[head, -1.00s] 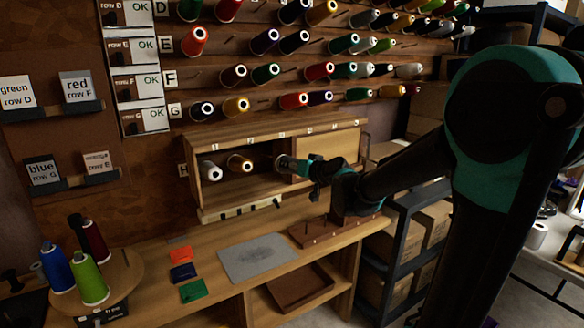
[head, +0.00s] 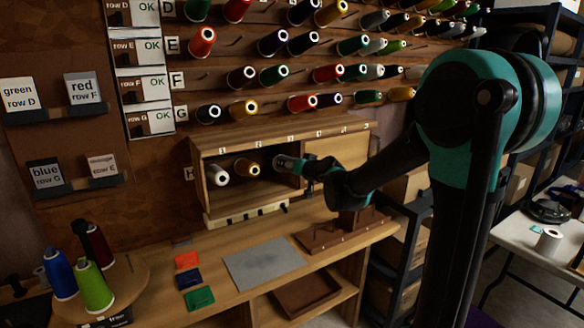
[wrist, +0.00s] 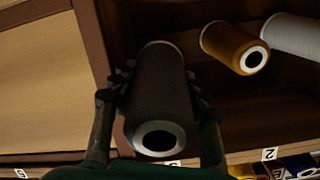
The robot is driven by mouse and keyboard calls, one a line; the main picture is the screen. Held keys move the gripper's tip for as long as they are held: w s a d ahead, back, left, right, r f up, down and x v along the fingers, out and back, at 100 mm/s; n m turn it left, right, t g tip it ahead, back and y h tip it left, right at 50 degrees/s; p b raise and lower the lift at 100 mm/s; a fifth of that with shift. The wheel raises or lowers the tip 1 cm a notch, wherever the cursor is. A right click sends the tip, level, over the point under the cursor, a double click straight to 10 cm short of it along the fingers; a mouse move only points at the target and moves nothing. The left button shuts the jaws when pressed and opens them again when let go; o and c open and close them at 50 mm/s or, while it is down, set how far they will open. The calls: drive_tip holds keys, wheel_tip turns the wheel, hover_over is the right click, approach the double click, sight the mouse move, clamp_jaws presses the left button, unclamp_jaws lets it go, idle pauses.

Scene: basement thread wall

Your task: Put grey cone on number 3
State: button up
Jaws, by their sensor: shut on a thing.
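The dark grey cone (wrist: 160,95) lies on its side in my gripper (wrist: 155,85), with its pale ringed end facing the wrist camera. My gripper's fingers are shut on both sides of it. In the head view my gripper (head: 303,167) reaches into the open part of a wooden wall cabinet, and the grey cone (head: 284,162) shows at its tip, right of the gold cone (head: 246,167). The number 3 label (wrist: 173,162) is partly hidden by the cone in the wrist view. Whether the cone sits on a peg is hidden.
A white cone (head: 217,175) lies beyond the gold one on the cabinet's left. A wooden panel (head: 338,146) closes the cabinet's right part, close beside my gripper. Rows of thread cones fill the wall above. The workbench (head: 215,243) below holds coloured cards and a grey mat.

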drive_tip(key=shift+x, duration=4.25)
drive_tip(key=shift+r, duration=0.15)
drive_tip(key=shift+s+f, duration=0.1)
drive_tip(key=shift+f, duration=0.15)
drive_tip(key=o, duration=1.4)
drive_tip(key=shift+o, duration=0.2)
